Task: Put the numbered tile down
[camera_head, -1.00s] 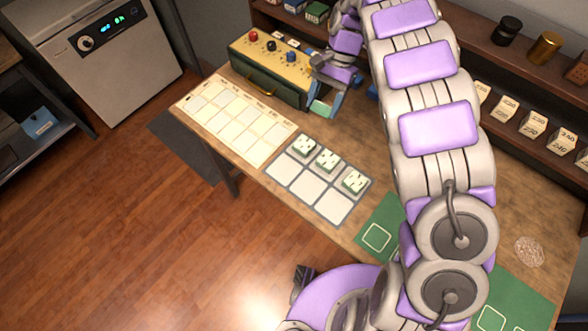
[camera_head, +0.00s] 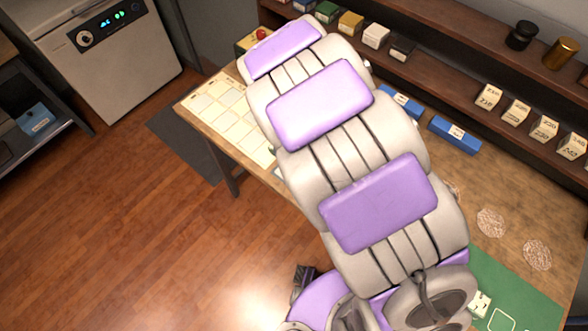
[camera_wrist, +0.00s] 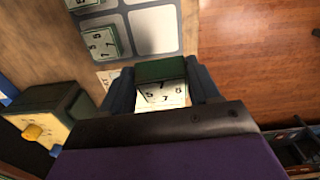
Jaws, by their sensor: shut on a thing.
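In the wrist view my gripper (camera_wrist: 161,88) is shut on a numbered tile (camera_wrist: 162,94), with a dark finger on each side. The tile has a green edge and a pale face with black digits. Beyond it lies a grey mat with pale cells (camera_wrist: 153,30); two green-edged tiles (camera_wrist: 100,44) sit on it and other visible cells are bare. In the head view my arm covers the gripper, the held tile and the grey mat. Another pale tile (camera_head: 480,303) lies on a green mat (camera_head: 515,291) at the lower right.
A pale gridded sheet (camera_head: 222,108) lies at the table's left edge, partly behind my arm. A yellow box with a knob (camera_wrist: 38,125) stands at the left in the wrist view. Blue boxes (camera_head: 455,135) and a shelf of labelled blocks (camera_head: 489,96) line the back.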

